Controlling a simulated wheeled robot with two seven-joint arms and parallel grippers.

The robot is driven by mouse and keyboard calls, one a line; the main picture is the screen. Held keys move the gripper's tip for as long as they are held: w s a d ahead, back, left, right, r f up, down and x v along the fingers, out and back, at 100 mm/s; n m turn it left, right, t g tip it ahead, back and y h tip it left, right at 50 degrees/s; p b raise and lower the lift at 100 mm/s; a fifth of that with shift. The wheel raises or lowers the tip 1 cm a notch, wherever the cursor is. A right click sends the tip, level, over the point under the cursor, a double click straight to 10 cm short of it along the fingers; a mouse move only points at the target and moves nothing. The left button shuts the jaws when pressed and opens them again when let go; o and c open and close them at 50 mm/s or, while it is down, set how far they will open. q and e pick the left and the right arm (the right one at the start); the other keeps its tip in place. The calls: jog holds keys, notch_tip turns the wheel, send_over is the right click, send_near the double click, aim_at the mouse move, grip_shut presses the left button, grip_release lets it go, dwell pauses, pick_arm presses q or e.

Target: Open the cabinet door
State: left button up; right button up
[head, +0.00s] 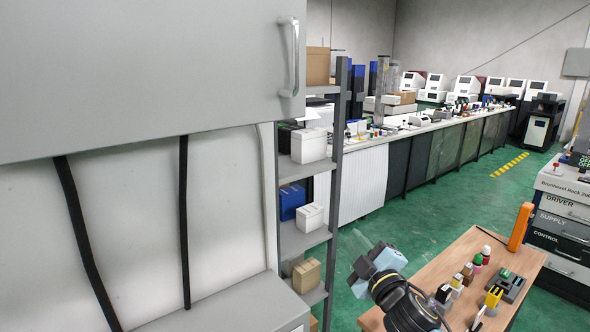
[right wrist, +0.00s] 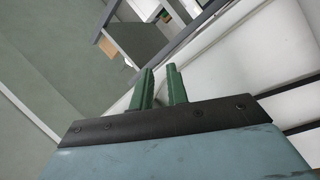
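The cabinet door (head: 140,75) is a large light grey panel at the upper left of the head view and looks shut. Its upright metal handle (head: 290,58) is near its right edge. My right gripper (head: 360,239) is in the lower middle of the head view, below and right of the handle and clearly apart from it. The right wrist view shows its two green fingers (right wrist: 160,70) with a narrow gap and nothing between them. My left gripper is not in view.
A grey shelf rack (head: 338,150) with boxes stands just right of the cabinet. A wooden table (head: 461,249) with small items is at the lower right. A long bench (head: 400,160) runs behind. Green floor (head: 435,215) is clear between bench and table.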

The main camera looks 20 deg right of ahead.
jog(key=s+a+r+n+t+y, duration=0.2)
jog(key=r+n+y, duration=0.15)
jog(key=r, duration=0.65)
jog(key=s+a+r+n+t+y, duration=0.2)
jog(key=r+n+y, duration=0.15)
jog(key=r, duration=0.65)
jog(key=n+g+y, duration=0.5)
jog(key=n+y, duration=0.6)
jog(key=n, duration=0.3)
send_near(295, 85)
notch_tip(295, 85, up, 4)
jog(key=d, duration=0.2)
notch_tip(295, 85, up, 4)
jog(key=s+a+n+g+y, duration=0.1)
jog(key=n+g+y, duration=0.1)
jog(key=n+g, duration=0.65)
jog(key=d+r+n+h, duration=0.3)
jog(key=d+n+h, duration=0.1)
jog(key=n+h, duration=0.2)
jog(key=shift+m+t, duration=0.25)
jog(key=shift+t, duration=0.1)
jog(key=p+x, duration=0.4)
jog(key=x, duration=0.8)
jog(key=shift+a+f+p, duration=0.15)
jog(key=shift+a+p, duration=0.15)
grip_shut()
